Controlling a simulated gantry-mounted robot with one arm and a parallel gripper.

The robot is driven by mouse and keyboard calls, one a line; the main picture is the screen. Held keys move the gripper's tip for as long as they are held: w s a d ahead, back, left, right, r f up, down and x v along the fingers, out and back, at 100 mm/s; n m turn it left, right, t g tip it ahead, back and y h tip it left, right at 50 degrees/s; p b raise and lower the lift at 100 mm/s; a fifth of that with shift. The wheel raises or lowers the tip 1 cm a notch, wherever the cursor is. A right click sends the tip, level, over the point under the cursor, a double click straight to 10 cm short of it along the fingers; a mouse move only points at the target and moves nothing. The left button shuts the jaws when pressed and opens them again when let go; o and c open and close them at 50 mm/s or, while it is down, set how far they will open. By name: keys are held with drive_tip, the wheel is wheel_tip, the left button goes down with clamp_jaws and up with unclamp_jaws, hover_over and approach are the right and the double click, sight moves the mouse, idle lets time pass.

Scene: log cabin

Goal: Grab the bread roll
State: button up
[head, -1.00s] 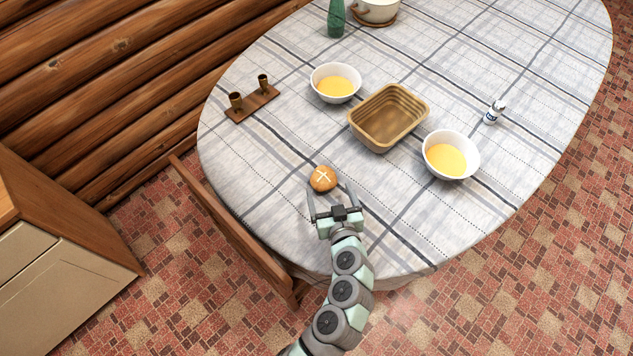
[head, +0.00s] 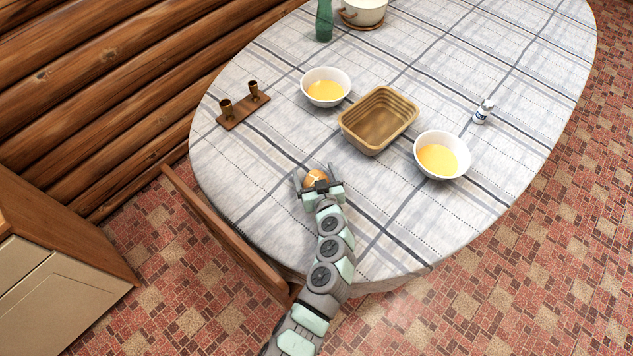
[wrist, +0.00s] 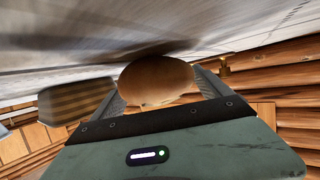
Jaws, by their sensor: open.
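The bread roll (head: 315,177) is round and golden brown with a pale cross on top. It sits on the tablecloth near the table's front left edge. My gripper (head: 314,176) is open, with one finger on each side of the roll; its body hides the roll's near part in the head view. In the wrist view the roll (wrist: 156,80) lies between the two fingers (wrist: 160,85). I cannot tell whether either finger touches it.
A tan basket (head: 352,134) stands beyond the roll, between two white bowls (head: 325,72) (head: 461,152) of yellow food. A wooden holder (head: 236,119) stands at left, a small shaker (head: 483,112) at right. The cloth around the roll is clear.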

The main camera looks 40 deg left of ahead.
drive_tip(key=shift+c, duration=0.3)
drive_tip(key=c, duration=1.4)
